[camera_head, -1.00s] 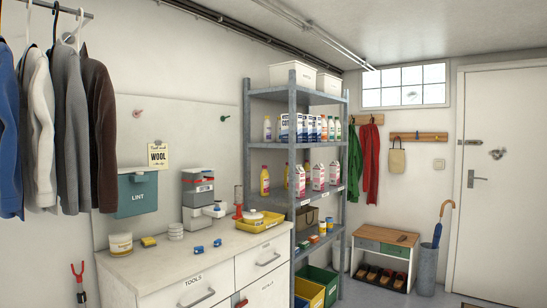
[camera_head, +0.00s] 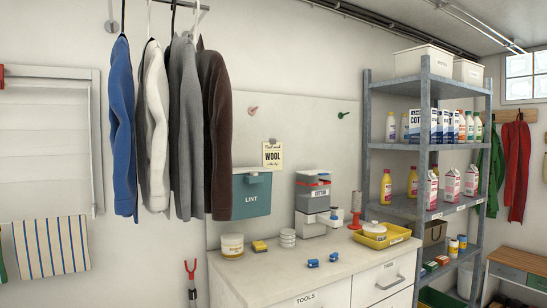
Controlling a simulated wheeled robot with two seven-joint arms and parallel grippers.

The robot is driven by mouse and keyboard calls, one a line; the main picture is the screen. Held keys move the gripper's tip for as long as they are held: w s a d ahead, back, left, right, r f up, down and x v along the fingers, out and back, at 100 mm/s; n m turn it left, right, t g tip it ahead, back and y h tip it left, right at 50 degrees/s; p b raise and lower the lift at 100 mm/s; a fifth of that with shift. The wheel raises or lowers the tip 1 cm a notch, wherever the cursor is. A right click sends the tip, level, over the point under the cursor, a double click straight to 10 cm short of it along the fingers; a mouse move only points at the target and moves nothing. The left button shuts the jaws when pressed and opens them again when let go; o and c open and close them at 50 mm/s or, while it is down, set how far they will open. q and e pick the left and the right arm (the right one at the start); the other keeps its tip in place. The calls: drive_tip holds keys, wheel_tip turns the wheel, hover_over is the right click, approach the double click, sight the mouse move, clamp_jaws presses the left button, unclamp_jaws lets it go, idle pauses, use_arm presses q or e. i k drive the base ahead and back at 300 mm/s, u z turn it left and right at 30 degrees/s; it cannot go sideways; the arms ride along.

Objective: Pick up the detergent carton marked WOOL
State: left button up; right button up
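No carton that I can read as WOOL shows. Blue-and-white cartons (camera_head: 425,126) marked with letters that look like COTTON stand on an upper shelf of the grey rack. Pink-and-white cartons (camera_head: 451,184) stand on the shelf below; their print is too small to read. A grey dispenser (camera_head: 313,203) on the counter has a COTTON label. Neither of my grippers is in view.
A white counter (camera_head: 270,275) with drawers holds a tub, small blue items and a yellow tray (camera_head: 382,236). The grey shelf rack (camera_head: 424,100) stands right of it. Jackets (camera_head: 170,130) hang from a rail at left. A red-tipped grabber (camera_head: 191,280) leans left of the counter.

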sight(452, 185)
drive_tip(key=z, duration=2.55)
drive_tip(key=i, duration=3.45)
drive_tip(key=u, duration=2.55)
